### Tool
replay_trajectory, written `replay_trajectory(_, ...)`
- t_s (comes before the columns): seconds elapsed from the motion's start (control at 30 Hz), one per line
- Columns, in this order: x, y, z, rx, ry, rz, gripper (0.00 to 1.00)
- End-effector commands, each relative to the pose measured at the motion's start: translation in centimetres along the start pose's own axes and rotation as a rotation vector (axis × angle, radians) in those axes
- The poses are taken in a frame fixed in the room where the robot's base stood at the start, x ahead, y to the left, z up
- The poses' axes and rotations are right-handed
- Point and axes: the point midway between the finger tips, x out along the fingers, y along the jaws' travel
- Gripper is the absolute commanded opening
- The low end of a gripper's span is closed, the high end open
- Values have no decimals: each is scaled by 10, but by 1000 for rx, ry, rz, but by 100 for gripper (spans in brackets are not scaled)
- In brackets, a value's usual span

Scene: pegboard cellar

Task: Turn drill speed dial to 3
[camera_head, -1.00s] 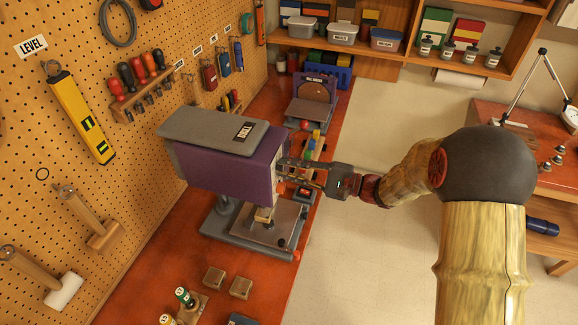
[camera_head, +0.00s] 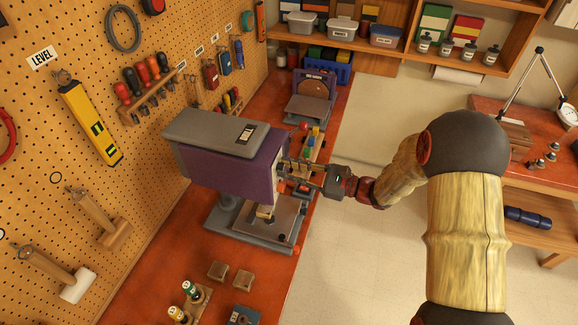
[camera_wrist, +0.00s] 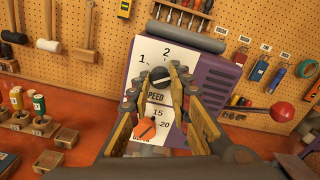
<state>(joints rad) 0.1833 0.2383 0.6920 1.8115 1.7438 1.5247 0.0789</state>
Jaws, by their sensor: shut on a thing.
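The drill press (camera_head: 232,160) has a purple body and a grey top and stands on the red bench against the pegboard. Its white front panel (camera_wrist: 147,52) shows in the wrist view, with the word SPEED and the numbers 1 and 2. The black speed dial (camera_wrist: 161,77) has a pale pointer line that looks slanted toward the upper right. My gripper (camera_head: 288,168) is at the drill's front face, shut on the dial with one finger on each side. The right finger covers part of the panel, and no 3 is visible.
Below the dial is an orange knob (camera_wrist: 145,129) near the numbers 15 and 20. A red ball-ended lever (camera_wrist: 282,112) sticks out at the right. Small bottles (camera_head: 190,290) and wooden blocks (camera_head: 218,270) stand on the near bench. The floor to the right is clear.

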Motion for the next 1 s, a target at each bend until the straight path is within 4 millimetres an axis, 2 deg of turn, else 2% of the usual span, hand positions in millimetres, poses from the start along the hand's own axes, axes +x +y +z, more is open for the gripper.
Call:
replay_trajectory(0.63, 0, 1, -2, 56, 4, -1, 0)
replay_trajectory(0.67, 0, 1, -2, 56, 4, -1, 20)
replay_trajectory(1.0, 0, 0, -1, 54, 2, -1, 38)
